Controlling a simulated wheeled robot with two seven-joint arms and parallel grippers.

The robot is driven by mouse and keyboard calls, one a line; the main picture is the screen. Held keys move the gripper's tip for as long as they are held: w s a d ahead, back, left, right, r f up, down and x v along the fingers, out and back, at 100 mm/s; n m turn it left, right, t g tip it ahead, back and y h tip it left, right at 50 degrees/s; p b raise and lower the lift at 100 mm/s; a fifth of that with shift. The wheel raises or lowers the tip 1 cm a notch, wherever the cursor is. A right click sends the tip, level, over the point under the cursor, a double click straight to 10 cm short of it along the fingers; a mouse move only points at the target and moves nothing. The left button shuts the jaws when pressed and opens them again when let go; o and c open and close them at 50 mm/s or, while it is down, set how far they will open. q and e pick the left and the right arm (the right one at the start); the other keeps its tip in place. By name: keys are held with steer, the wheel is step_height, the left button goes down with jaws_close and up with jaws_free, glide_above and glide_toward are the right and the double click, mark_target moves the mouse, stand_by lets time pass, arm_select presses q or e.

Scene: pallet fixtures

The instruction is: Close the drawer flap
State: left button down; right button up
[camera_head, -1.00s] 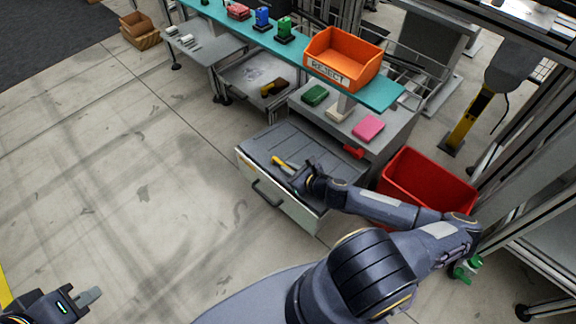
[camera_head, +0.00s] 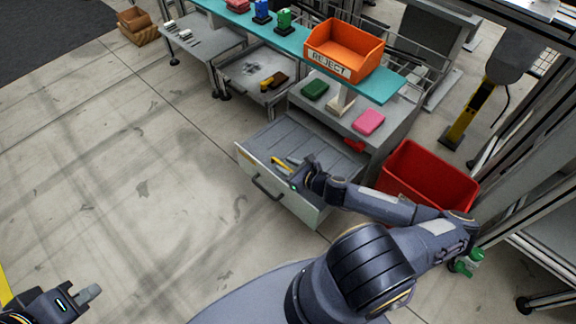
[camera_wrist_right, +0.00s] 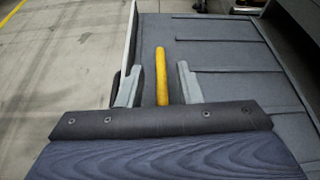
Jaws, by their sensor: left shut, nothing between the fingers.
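The grey drawer (camera_head: 330,150) stands pulled out from under the workbench, with a pale front panel (camera_head: 285,195) and a dark bar handle (camera_head: 266,188). A tool with a yellow handle (camera_head: 285,162) lies in it. My right gripper (camera_head: 300,174) is over the drawer, just behind the front panel. In the right wrist view its fingers (camera_wrist_right: 158,84) are apart, with the yellow handle (camera_wrist_right: 161,72) showing between them. The left finger is close to the drawer's front edge (camera_wrist_right: 131,38); contact cannot be told. My left gripper (camera_head: 88,294) is shut and empty over the floor at lower left.
A red bin (camera_head: 430,175) stands right of the drawer, close to my right arm. The teal shelf (camera_head: 385,92) above carries an orange reject bin (camera_head: 343,50). The floor in front of the drawer is clear.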

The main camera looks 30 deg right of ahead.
steer(key=shift+d, duration=0.1)
steer(key=shift+s+d+r, duration=0.15)
steer(key=shift+s, duration=0.15)
steer(key=p+v, duration=0.2)
steer(key=v, duration=0.5)
